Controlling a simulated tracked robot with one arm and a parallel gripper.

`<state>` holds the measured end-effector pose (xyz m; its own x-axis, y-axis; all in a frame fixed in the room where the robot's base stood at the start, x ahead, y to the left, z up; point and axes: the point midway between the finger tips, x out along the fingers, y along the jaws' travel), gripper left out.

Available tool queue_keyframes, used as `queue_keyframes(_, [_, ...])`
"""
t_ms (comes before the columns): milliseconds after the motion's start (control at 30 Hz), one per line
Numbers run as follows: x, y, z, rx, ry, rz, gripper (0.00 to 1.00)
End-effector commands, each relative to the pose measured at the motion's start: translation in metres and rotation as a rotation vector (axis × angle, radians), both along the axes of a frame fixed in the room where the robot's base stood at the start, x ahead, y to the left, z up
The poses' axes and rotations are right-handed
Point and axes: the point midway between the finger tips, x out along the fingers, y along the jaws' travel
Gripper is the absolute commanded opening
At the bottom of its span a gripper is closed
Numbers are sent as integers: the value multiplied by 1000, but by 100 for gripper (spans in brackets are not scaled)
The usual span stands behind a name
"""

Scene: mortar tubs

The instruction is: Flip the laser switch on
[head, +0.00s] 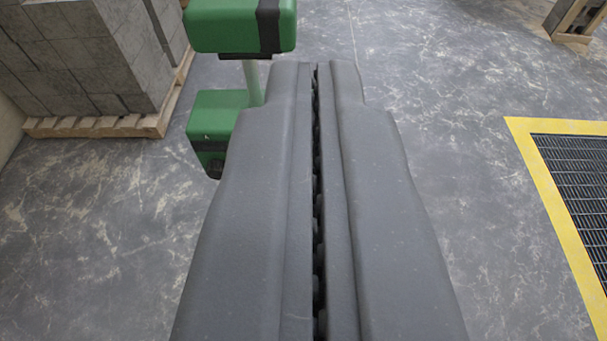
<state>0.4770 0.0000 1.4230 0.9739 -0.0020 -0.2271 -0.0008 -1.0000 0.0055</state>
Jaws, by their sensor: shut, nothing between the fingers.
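My gripper (318,68) fills the middle of the head view, its two long dark grey fingers shut with only a thin dark seam between them and nothing held. Left of the fingertips is a green device, probably the laser. Its upper green block (222,27) has a black band near its right end. A pale post (253,82) joins it to a lower green block (215,115), partly hidden by my left finger. A small dark knob (215,169) shows at the lower block's bottom; I cannot tell whether it is the switch. Whether the fingertips touch the device cannot be told.
Grey blocks (90,50) are stacked on a wooden pallet (95,126) at the upper left. A floor grate (585,175) with a yellow border (553,195) lies at the right. Part of a wooden thing (575,18) shows at the top right. The grey floor between is clear.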

Motion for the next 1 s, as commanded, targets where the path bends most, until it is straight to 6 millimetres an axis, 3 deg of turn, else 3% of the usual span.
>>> queue_keyframes(167, [25,7,-40,-143,-4,-13,0])
queue_keyframes(200, [35,21,-57,-208,-10,-16,0])
queue_keyframes(400, [87,32,-171,-651,-32,4,0])
queue_keyframes(600, [111,29,-288,-1096,-47,99,0])
queue_keyframes(700, [112,25,-334,-1275,-59,159,0])
queue_keyframes(833, [108,19,-376,-1435,-70,226,0])
queue_keyframes(1000, [105,17,-398,-1533,-83,275,0])
